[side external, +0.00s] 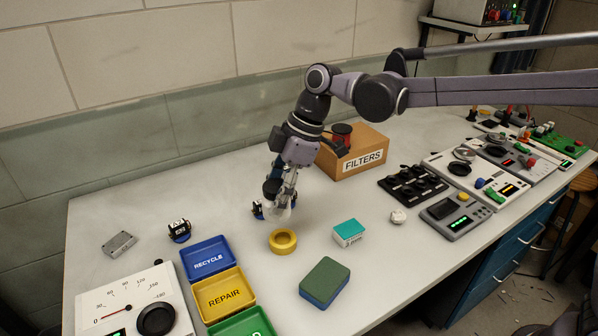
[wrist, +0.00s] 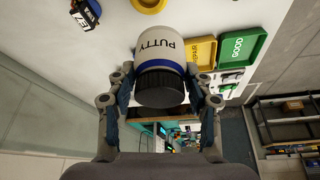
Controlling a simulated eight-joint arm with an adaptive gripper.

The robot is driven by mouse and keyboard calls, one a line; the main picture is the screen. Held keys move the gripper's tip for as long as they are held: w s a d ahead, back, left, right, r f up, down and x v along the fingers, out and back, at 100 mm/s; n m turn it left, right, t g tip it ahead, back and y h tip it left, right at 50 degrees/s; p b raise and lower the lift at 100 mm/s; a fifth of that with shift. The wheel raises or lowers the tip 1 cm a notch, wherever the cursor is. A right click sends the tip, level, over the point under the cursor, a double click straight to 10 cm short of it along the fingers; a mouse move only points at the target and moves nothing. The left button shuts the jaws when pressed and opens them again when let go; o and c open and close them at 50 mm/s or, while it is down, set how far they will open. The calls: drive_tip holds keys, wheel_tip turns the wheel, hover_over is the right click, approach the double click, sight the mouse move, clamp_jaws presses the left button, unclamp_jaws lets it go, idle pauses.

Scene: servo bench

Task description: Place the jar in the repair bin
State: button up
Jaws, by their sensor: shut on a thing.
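My gripper (side external: 283,200) is shut on a whitish jar (side external: 279,214), left of the table's middle and just behind a yellow ring. In the wrist view the jar (wrist: 163,45) sits between both fingers of my gripper (wrist: 160,78). It has a black lid (wrist: 160,88) and a label reading PUTTY. I cannot tell whether its base touches the table. The yellow repair bin (side external: 245,294) lies to the left and nearer the camera, between the blue and green bins. The repair bin shows partly in the wrist view (wrist: 204,44), its left side hidden by the jar.
The yellow ring (side external: 273,249) lies between the jar and a green-and-blue block (side external: 325,281). The blue recycle bin (side external: 208,257) and green bin (side external: 243,326) flank the repair bin. A FILTERS box (side external: 365,147) stands behind right. A teal box (side external: 348,231) lies right.

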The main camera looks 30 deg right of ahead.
drive_tip(key=s+a+n, duration=0.1)
drive_tip(key=s+a, duration=0.2)
drive_tip(key=a, duration=0.1)
hover_over(224, 298)
drive_tip(key=shift+f, duration=5.45)
drive_tip(key=shift+f, duration=0.1)
drive_tip(key=o, duration=1.2)
drive_tip(key=shift+o, duration=0.2)
